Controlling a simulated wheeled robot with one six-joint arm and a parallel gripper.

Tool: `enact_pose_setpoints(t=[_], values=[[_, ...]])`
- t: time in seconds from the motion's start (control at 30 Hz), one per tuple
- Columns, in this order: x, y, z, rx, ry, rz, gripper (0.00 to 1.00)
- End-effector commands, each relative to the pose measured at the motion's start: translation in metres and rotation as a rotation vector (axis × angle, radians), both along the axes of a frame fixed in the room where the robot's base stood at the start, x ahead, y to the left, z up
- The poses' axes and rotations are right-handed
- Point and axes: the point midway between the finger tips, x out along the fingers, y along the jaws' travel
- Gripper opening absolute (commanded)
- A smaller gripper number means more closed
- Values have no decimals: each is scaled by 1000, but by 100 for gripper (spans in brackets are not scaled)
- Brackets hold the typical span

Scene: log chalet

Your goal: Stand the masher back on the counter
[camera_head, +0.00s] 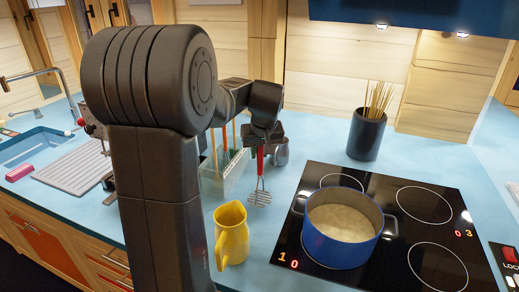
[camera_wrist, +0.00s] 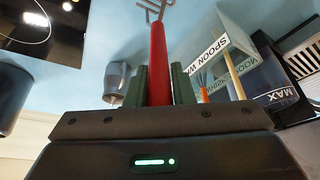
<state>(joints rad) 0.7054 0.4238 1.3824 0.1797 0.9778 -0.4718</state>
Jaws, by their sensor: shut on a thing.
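The masher (camera_head: 260,197) has a red handle and a wire head. It hangs upright with its head down over the blue counter (camera_head: 292,113), between the clear utensil holder and the hob. I cannot tell whether the head touches the counter. My gripper (camera_head: 262,147) is shut on the upper part of the red handle. In the wrist view the red handle (camera_wrist: 158,55) stands between the two green fingers of my gripper (camera_wrist: 159,86), and the wire head shows partly at the top edge.
A yellow jug (camera_head: 231,236) stands in front of the masher. A blue pot (camera_head: 342,246) sits on the black hob (camera_head: 428,236) to the right. The clear holder (camera_head: 218,183) with wooden utensils and a grey cup (camera_head: 281,153) are close by. A dark skewer pot (camera_head: 367,137) stands behind the hob.

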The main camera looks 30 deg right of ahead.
Motion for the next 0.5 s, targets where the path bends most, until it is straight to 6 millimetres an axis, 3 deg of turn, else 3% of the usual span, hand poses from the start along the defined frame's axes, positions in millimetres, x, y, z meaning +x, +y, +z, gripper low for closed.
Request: enact_pose_setpoints(t=[0.13, 0.5], values=[[0, 0, -14, 0, -1, 0, 0], [0, 0, -15, 0, -1, 0, 0]])
